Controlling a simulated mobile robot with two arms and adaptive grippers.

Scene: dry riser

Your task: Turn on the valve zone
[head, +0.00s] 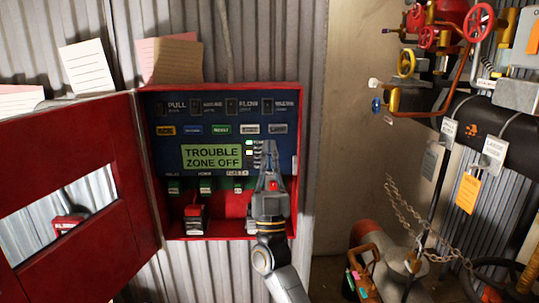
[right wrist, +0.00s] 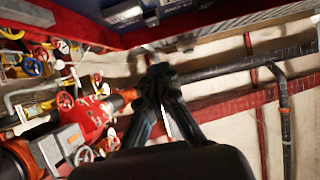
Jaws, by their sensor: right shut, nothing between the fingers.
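A red alarm cabinet (head: 222,89) is open on the corrugated wall in the head view. Its blue panel (head: 168,145) has a green display (head: 211,157) reading "TROUBLE ZONE OFF". Dark switches with labels run along the top: the first reads "PULL", the others are too small to read surely, so I cannot tell which is the valve zone. Below them is a row of coloured buttons (head: 221,129). My right gripper (head: 269,147) is shut and empty, in front of the panel's right part, right of the display, hiding part of it. It also shows shut in the right wrist view (right wrist: 159,70). My left gripper is out of view.
The cabinet's red door (head: 115,215) stands open to the left. Papers (head: 87,67) lean above. Pipes with red and yellow valve wheels (head: 479,22), hanging tags (head: 494,150) and a chain (head: 405,212) fill the right side. Black battery-like blocks (head: 195,219) sit in the cabinet bottom.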

